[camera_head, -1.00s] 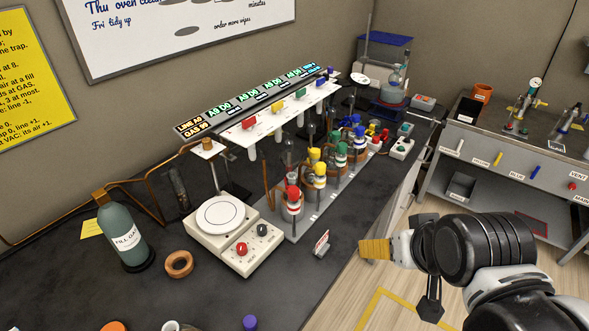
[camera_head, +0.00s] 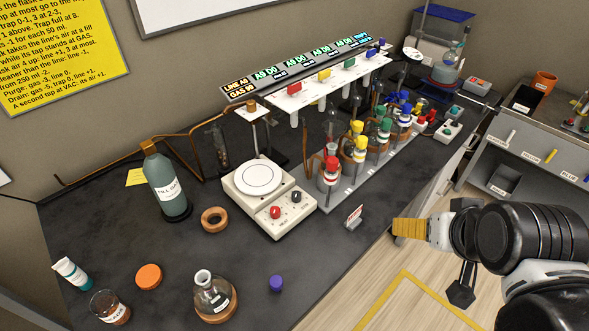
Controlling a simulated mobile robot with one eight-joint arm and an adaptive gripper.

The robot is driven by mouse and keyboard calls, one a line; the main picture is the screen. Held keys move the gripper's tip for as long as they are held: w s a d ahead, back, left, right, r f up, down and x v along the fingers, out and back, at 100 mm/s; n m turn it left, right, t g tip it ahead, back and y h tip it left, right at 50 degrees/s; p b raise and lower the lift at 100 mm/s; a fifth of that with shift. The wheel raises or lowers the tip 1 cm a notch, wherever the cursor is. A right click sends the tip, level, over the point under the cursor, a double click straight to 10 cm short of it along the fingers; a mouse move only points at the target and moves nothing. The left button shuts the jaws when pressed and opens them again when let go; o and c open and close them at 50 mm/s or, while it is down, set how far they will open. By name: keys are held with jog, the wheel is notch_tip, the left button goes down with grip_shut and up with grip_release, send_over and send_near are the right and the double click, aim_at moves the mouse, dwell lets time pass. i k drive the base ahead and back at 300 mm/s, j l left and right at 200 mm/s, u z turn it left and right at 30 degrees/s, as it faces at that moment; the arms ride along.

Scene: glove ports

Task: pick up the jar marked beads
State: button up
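A small glass jar (camera_head: 110,307) with reddish-brown contents and a white label stands at the near left of the dark bench. Its label is small and partly legible, with letters that look like the end of "beads". An orange round lid or disc (camera_head: 148,277) lies on the bench just beyond it, to the right. My gripper (camera_head: 408,229), with yellow-gold finger pads, is seen side-on at the right, off the bench's front edge and far from the jar. Whether its fingers are apart cannot be made out.
A stoppered-type flask (camera_head: 214,300) on a cork ring, a purple cap (camera_head: 276,283), a white tube (camera_head: 71,272) and a cork ring (camera_head: 214,219) are near the jar. A fill-gas bottle (camera_head: 167,185), hotplate (camera_head: 268,195) and glassware rack (camera_head: 345,190) stand farther back.

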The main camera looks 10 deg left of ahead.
aim_at(106, 304)
jog(key=u, duration=1.95)
jog(key=k+j+u, duration=0.1)
jog(key=j, duration=0.2)
jog(key=k+j, duration=0.15)
jog(key=j, duration=0.2)
jog(key=k+j+u, duration=0.15)
jog(key=j, duration=0.5)
jog(key=k+u, duration=0.05)
